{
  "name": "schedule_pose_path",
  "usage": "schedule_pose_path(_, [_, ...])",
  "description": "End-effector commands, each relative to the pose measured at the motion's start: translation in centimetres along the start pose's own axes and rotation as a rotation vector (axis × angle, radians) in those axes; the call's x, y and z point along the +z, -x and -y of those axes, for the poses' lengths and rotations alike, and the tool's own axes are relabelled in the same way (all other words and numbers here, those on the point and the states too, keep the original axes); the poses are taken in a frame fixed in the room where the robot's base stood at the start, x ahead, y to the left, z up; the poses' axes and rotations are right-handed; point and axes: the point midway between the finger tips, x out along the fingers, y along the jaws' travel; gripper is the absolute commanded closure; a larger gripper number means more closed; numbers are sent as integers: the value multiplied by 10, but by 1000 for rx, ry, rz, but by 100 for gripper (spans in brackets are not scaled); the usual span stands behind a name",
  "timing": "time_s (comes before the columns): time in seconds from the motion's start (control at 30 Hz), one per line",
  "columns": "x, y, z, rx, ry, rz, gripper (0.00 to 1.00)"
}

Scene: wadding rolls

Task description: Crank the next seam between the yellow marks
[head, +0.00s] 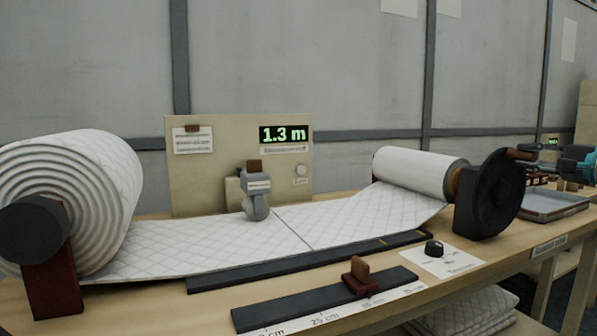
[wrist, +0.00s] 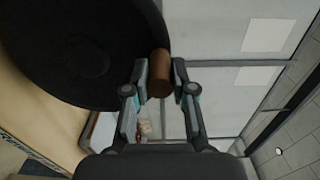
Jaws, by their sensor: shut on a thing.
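My gripper (wrist: 161,80) is shut on the brown crank handle (wrist: 158,70), with a finger on each side of it in the wrist view. The handle sticks out from the large black crank wheel (head: 492,190) at the right of the head view. White quilted wadding (head: 185,245) runs from the thick roll (head: 95,190) at left to the take-up roll (head: 410,172) at right. A dark seam (head: 292,230) crosses the wadding near the middle. A small yellow mark (head: 383,241) shows on the black front strip, right of the seam; a second is not clear.
A display (head: 283,134) on the back panel reads 1.3 m. A grey head (head: 257,195) stands over the wadding. In front lie a black bar (head: 325,297) with a brown-knobbed slider (head: 361,275) and a black knob on a card (head: 434,249). A grey tray (head: 552,205) is at right.

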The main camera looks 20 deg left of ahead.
Motion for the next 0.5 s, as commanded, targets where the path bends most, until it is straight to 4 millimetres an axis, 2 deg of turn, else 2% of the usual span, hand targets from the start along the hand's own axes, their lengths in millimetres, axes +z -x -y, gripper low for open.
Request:
schedule_pose_path(0.27, [-1,0,0,0,0,0,94])
schedule_pose_path(0.5, [-11,0,-1,0,1,0,94])
